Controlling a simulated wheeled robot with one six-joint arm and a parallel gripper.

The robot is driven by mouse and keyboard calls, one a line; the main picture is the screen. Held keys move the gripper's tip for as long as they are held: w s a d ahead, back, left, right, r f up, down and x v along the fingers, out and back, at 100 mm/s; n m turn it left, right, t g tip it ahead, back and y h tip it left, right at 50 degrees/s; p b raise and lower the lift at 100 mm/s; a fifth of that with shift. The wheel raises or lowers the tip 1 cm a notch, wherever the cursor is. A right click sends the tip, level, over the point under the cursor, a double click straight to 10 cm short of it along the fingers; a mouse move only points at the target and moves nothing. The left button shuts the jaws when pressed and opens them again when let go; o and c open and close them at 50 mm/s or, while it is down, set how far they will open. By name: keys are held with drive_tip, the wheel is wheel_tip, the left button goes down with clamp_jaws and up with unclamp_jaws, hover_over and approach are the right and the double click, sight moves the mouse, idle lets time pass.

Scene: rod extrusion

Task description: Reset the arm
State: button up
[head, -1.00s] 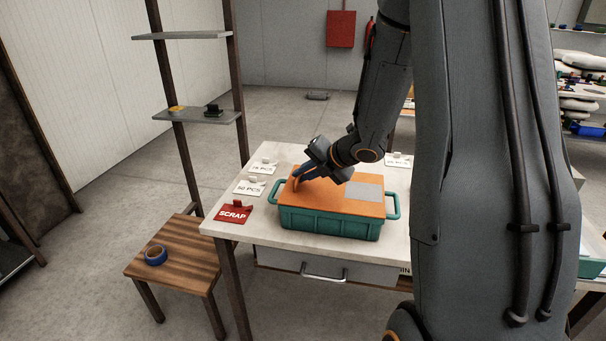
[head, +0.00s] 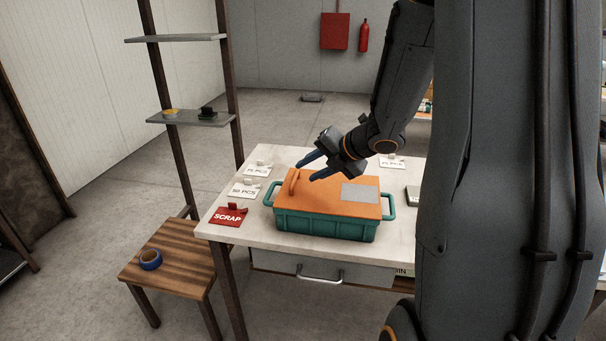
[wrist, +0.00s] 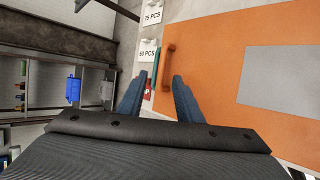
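My gripper (head: 306,169) is above the orange lid (head: 335,205) of a teal crate (head: 325,226) on the white table. Its two blue fingers are spread apart with nothing between them. In the wrist view, the open gripper (wrist: 159,95) points toward the lid's handle (wrist: 167,65), apart from it. In the head view, the handle (head: 293,181) stands upright at the lid's left end, just left of the fingers. The lid lies on the crate, with a grey patch on its right part.
A red SCRAP sign (head: 228,214) and white signs, including 50 PCS (head: 243,188), stand left of the crate. A wooden stool (head: 172,252) holds a blue tape roll (head: 150,259). A narrow shelf rack (head: 190,117) rises behind the table's left side. A grey device (head: 413,195) sits right of the crate.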

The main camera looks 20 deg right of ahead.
drive_tip(key=shift+v, duration=0.8)
